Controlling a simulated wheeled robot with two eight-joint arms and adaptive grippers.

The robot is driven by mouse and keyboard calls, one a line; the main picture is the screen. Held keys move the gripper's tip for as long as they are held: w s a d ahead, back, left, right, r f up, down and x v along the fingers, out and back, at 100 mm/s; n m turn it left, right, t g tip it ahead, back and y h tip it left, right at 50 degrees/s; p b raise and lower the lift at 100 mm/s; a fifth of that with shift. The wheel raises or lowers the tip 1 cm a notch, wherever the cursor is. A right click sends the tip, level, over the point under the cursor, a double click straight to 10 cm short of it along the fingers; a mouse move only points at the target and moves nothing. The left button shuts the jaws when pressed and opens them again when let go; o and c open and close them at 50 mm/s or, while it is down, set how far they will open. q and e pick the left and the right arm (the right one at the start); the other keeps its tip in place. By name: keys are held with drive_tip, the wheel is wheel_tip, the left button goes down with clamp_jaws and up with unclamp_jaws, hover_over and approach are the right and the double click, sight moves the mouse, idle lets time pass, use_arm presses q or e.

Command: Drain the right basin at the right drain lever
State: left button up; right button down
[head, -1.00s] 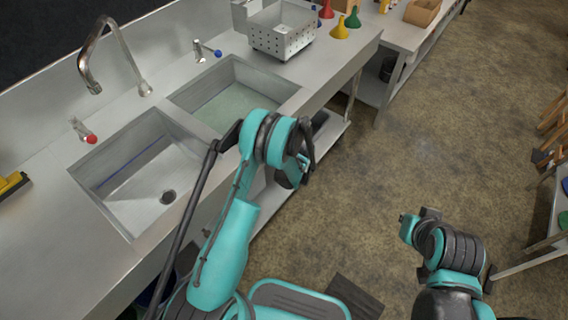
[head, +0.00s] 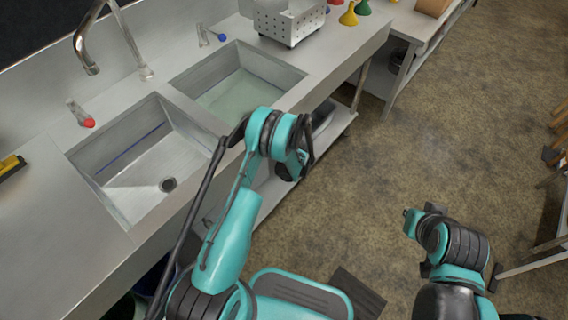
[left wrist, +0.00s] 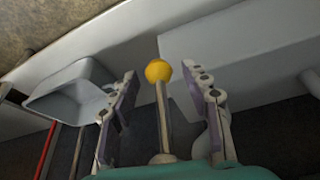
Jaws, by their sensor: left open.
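The right basin (head: 290,82) holds a shallow layer of pale greenish water in the head view. A lever with a yellow ball knob (left wrist: 158,71) and a metal rod stands in the left wrist view, under the sink counter. My left gripper (left wrist: 160,76) is open, with one finger on each side of the lever. The knob is between the fingertips, and I see no clear contact. In the head view the left gripper is hidden below the counter edge, behind its own arm. My right gripper is not clearly visible.
The left basin (head: 125,205) looks empty, with a dark drain hole. Taps with a red knob (head: 88,122) and a blue knob (head: 221,37) stand behind the basins. A grey bin-like container (left wrist: 70,92) is left of the lever.

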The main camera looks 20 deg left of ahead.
use_arm(q)
clamp_jaws()
drive_tip(key=shift+s, duration=0.1)
drive_tip(key=shift+s+a+r+m+g+y, duration=0.25)
drive_tip(key=shift+s+g+y, duration=0.2)
drive_tip(key=shift+s+g, duration=0.4)
drive_tip(key=shift+s+a+r+m+g+y, duration=0.2)
drive_tip(key=shift+s+a+r+g+y, duration=0.25)
drive_tip(key=shift+g, duration=0.7)
drive_tip(key=shift+s+a+r+m+g+y, duration=0.1)
drive_tip(key=shift+s+m+g+y, duration=0.25)
drive_tip(key=shift+s+g, duration=0.55)
unclamp_jaws()
